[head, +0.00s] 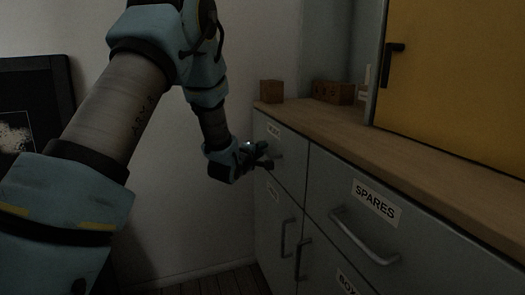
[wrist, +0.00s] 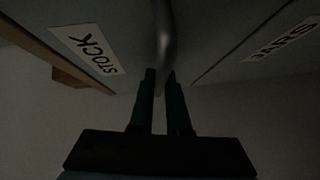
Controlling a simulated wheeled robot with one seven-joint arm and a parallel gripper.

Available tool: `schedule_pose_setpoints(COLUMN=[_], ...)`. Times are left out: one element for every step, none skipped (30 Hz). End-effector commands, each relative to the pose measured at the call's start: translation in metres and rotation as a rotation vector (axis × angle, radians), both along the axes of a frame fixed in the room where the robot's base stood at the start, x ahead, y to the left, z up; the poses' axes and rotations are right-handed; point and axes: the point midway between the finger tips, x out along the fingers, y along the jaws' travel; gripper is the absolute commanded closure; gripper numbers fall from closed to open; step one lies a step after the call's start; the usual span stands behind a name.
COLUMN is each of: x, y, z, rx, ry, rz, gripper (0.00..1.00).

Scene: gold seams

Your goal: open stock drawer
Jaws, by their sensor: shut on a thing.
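The stock drawer (head: 290,148) is the upper left drawer of the grey cabinet, with a small white label. In the wrist view its STOCK label (wrist: 88,48) is readable, turned by the camera's angle. My gripper (head: 266,160) is at the front of this drawer. In the wrist view my gripper's two fingers (wrist: 160,76) are shut on the drawer's bar handle (wrist: 164,30). The drawer front looks about level with the SPARES drawer, and no opening shows. In the head view my gripper hides most of the handle.
The SPARES drawer (head: 341,207) is to the right, with its own bar handle (head: 365,240). Lower fronts with handles are below. The wooden worktop (head: 420,155) carries brown blocks (head: 333,92) and a yellow cabinet (head: 460,80). A pale wall is to the left.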

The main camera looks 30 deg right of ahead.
Motion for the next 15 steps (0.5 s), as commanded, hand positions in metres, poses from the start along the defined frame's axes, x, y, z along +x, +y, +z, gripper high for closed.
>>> schedule_pose_setpoints(x=[0.001, 0.001, 0.002, 0.002, 0.002, 0.003, 0.004, 0.005, 0.006, 0.007, 0.008, 0.009, 0.01, 0.011, 0.012], y=[0.003, 0.005, 0.008, 0.011, 0.014, 0.02, 0.025, 0.03, 0.038, 0.044, 0.052, 0.062, 0.069, 0.078, 0.088], z=[-0.001, -0.001, -0.001, -0.001, -0.001, -0.001, -0.001, -0.001, -0.001, -0.001, -0.001, -0.001, 0.0, 0.0, 0.0], rx=[0.002, 0.002, 0.002, 0.001, 0.002, 0.002, 0.002, 0.002, 0.001, 0.002, 0.002, 0.002, 0.001, 0.001, 0.002], ry=[0.001, 0.001, 0.001, 0.001, 0.002, 0.002, 0.002, 0.002, 0.002, 0.002, 0.003, 0.003, 0.002, 0.002, 0.002], rz=[0.001, 0.001, 0.002, 0.003, 0.003, 0.004, 0.004, 0.004, 0.007, 0.005, 0.008, 0.007, 0.008, 0.008, 0.009], gripper=[1.0, 1.0, 1.0, 1.0, 1.0, 1.0, 1.0, 1.0, 1.0, 1.0, 1.0, 1.0, 1.0, 1.0, 1.0])
